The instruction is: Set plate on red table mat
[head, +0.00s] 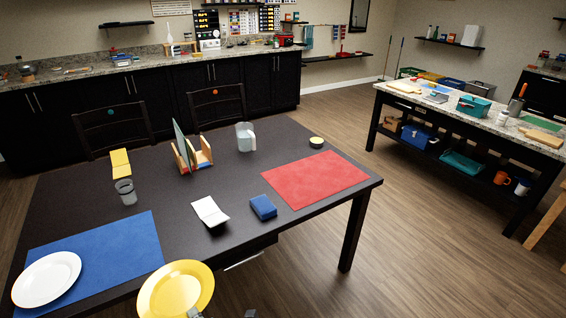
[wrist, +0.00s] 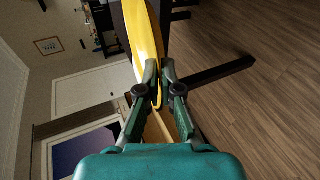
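A yellow plate (head: 172,288) is tilted at the near edge of the dark table, in front of the blue mat's right side. My gripper (wrist: 158,82) is shut on its rim; the plate (wrist: 146,40) stands edge-on between the fingers in the wrist view. In the head view only a bit of the gripper shows at the bottom edge. The red table mat (head: 315,180) lies flat and bare at the table's right end. A white plate (head: 47,279) rests on the blue mat (head: 128,246) at the left.
A blue block (head: 263,207) and a white folded card (head: 210,212) lie left of the red mat. A small round tin (head: 316,142) stands behind it. A pitcher (head: 245,137), a wooden rack (head: 192,155), a glass (head: 125,192) and a yellow box (head: 120,163) stand farther back.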

